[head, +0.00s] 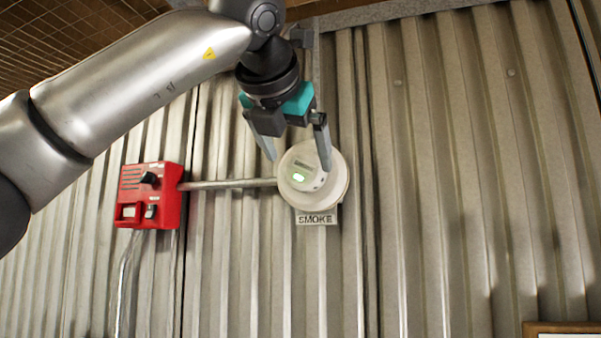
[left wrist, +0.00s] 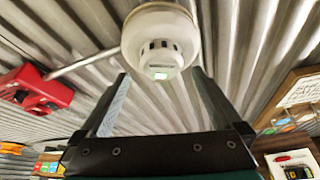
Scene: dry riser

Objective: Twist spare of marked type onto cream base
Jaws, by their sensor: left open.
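A label reading SMOKE (head: 317,219) is just below the base. My left gripper (head: 298,164) is open in front of the detector, with one finger at its upper left and the other overlapping its right side. In the left wrist view the detector (left wrist: 159,58) lies straight ahead, its vented front between the open fingertips (left wrist: 160,75). I cannot tell whether the fingers touch it. My right gripper is not in view.
A red call box (head: 150,195) with a black knob is on the wall to the left. A grey conduit (head: 230,184) runs from it to the base. Boards and shelves with small items (left wrist: 295,150) show at the lower right of the left wrist view. The wall to the right is clear.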

